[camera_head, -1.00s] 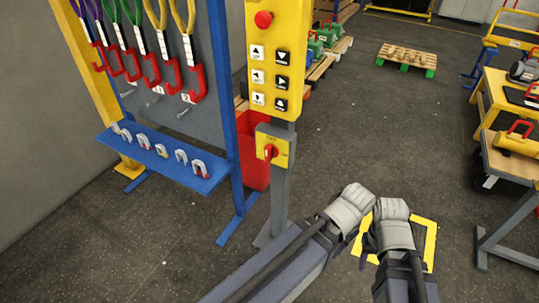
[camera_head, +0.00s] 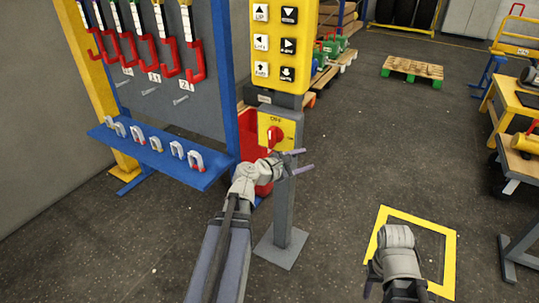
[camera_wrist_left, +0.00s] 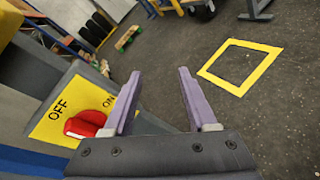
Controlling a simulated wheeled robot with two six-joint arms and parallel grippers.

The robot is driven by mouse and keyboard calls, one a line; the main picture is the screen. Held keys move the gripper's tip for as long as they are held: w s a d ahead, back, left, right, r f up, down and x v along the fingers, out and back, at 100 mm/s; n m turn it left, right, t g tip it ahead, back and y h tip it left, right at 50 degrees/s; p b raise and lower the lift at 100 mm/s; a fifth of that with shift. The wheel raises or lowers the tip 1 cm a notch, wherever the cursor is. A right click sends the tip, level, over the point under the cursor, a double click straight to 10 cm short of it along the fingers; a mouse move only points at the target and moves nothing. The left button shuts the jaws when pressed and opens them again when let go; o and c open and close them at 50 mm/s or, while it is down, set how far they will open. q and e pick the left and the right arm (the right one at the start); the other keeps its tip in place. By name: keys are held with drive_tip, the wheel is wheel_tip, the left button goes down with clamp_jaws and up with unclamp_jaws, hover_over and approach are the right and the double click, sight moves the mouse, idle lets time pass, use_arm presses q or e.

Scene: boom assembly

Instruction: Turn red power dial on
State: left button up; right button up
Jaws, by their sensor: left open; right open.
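The red power dial (camera_head: 275,138) is on a yellow plate (camera_head: 264,131) on a grey post, below the button panel. In the left wrist view the dial (camera_wrist_left: 84,124) is at the lower left, with "OFF" and "ON" printed on its plate. My left gripper (camera_head: 304,160) is just below and to the right of the dial in the head view. In the left wrist view its purple fingers (camera_wrist_left: 155,100) are spread and empty, with the dial outside them to the left. My right gripper (camera_head: 370,284) is low at the right, apart from the post, with its fingers mostly hidden.
The yellow button panel (camera_head: 280,45) is above the dial. A blue rack (camera_head: 165,160) with hooks and shackles stands at the left. A red bin (camera_head: 250,135) is behind the post.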

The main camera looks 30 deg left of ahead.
sight(270, 135)
use_arm(q)
drive_tip(key=s+a+n+t+y+b, duration=0.25)
drive_tip(key=a+n+t+y, duration=0.2)
drive_tip(key=a+n, duration=0.9)
drive_tip(key=shift+w+a+r+m+g+y+b, duration=0.15)
drive_tip(key=shift+w+a+m, duration=0.25)
drive_tip(key=shift+w, duration=1.1)
drive_tip(key=shift+w+a+m+g+y+b, duration=0.2)
drive_tip(key=shift+w+m, duration=0.3)
drive_tip(key=shift+w, duration=1)
drive_tip(key=shift+w+a+r+m+y+p, duration=0.1)
drive_tip(key=shift+w+a+m, duration=0.35)
drive_tip(key=shift+w, duration=1.05)
drive_tip(key=shift+d, duration=0.1)
use_arm(e)
wheel_tip(270, 135, down, 5)
use_arm(q)
clamp_jaws()
